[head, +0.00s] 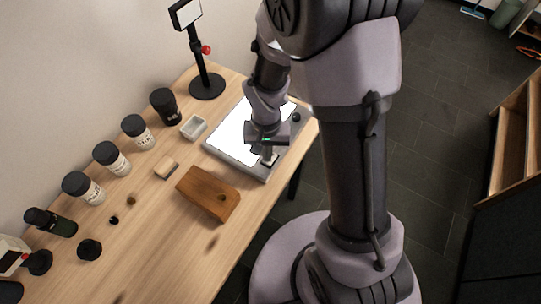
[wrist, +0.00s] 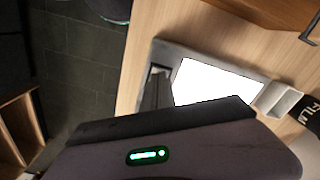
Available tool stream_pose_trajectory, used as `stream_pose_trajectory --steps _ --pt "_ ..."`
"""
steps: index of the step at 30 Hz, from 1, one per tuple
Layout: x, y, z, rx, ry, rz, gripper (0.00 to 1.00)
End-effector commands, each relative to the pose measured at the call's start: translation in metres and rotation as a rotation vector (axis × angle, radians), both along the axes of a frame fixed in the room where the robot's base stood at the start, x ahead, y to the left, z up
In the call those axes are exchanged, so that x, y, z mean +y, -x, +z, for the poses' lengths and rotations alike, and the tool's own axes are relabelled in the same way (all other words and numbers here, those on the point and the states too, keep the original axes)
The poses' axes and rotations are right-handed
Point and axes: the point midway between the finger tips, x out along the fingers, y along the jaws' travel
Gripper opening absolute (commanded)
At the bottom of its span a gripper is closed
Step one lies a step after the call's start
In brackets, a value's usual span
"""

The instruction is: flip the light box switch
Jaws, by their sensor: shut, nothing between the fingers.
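The light box (head: 232,138) is a grey-framed slab with a bright white panel, lying on the table near its right edge. Its lit panel also shows in the wrist view (wrist: 212,82). My gripper (head: 267,155) is shut and empty, pointing down over the front right corner of the box. In the wrist view the shut fingers (wrist: 156,90) reach to a small recess with a pale piece in the grey frame, seemingly the switch (wrist: 159,69). The fingers partly cover it. I cannot tell whether they touch it.
A wooden block (head: 208,194) lies just in front of the box, and a small white tray (head: 194,127) sits to its left. A black stand (head: 206,84) rises behind. Several canisters (head: 111,158) line the wall side.

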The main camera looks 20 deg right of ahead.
Motion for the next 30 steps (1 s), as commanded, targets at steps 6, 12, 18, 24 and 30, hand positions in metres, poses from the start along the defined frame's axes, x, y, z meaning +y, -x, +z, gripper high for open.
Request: stream_pose_trajectory --steps 6,12,18,24,30 --pt "0.000 0.000 -0.004 0.000 0.000 0.000 0.00" --pt "0.000 0.000 -0.007 0.000 0.000 0.000 0.00" --pt "0.000 0.000 -0.010 0.000 0.000 0.000 0.00" --pt "0.000 0.000 -0.013 0.000 0.000 0.000 0.00" --pt "0.000 0.000 -0.014 0.000 0.000 0.000 0.00"
